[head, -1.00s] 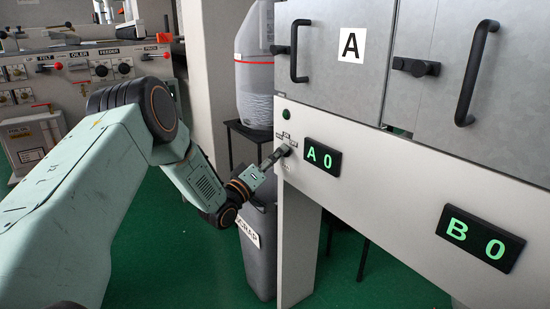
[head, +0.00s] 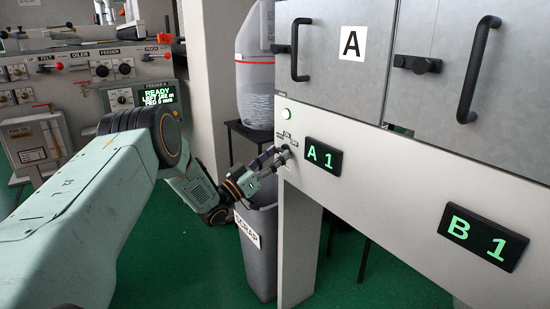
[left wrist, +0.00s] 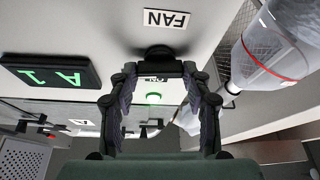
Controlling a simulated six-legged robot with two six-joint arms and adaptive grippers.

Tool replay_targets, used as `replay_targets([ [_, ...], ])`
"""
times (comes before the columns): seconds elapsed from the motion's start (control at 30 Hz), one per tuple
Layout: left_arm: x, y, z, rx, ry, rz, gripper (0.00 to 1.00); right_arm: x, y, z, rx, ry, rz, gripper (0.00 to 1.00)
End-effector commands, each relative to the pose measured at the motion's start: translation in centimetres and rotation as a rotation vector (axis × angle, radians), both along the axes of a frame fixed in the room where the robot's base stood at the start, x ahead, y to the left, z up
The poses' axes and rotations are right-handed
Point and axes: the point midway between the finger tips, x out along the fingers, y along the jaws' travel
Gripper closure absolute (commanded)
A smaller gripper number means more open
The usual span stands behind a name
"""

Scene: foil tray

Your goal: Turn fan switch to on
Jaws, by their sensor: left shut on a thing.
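The fan switch is a dark knob (left wrist: 160,52) under the upside-down "FAN" label (left wrist: 166,18) in the left wrist view. My left gripper (head: 279,156) is at the switch on the white panel's left end. In the left wrist view my left gripper (left wrist: 159,70) has one finger at each side of the knob and is shut on it. The fingers hide most of the switch in the head view. The lamp (head: 285,113) above the switch glows green; it also shows in the left wrist view (left wrist: 153,98). My right gripper is not in view.
The displays read "A 1" (head: 323,157) and "B 1" (head: 483,237). Grey doors with black handles (head: 300,50) are above the panel. A scrap bin (head: 258,262) stands below my left gripper. A feeder screen (head: 158,95) reading "READY" is at the left.

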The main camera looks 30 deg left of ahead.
Motion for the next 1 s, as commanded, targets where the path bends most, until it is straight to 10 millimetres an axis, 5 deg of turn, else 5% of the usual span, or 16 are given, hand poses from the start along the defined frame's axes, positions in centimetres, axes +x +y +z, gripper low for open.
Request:
replay_targets([
  [0.83,-0.01,0.1,-0.14,0.124,-0.048,0.0,0.83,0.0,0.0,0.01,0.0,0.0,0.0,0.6],
  [0.87,-0.01,0.1,-0.14,0.124,-0.048,0.0,0.49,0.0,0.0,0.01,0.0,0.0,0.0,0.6],
  [1.0,0.01,0.1,-0.11,0.124,-0.049,0.0,0.37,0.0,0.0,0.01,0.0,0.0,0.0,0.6],
])
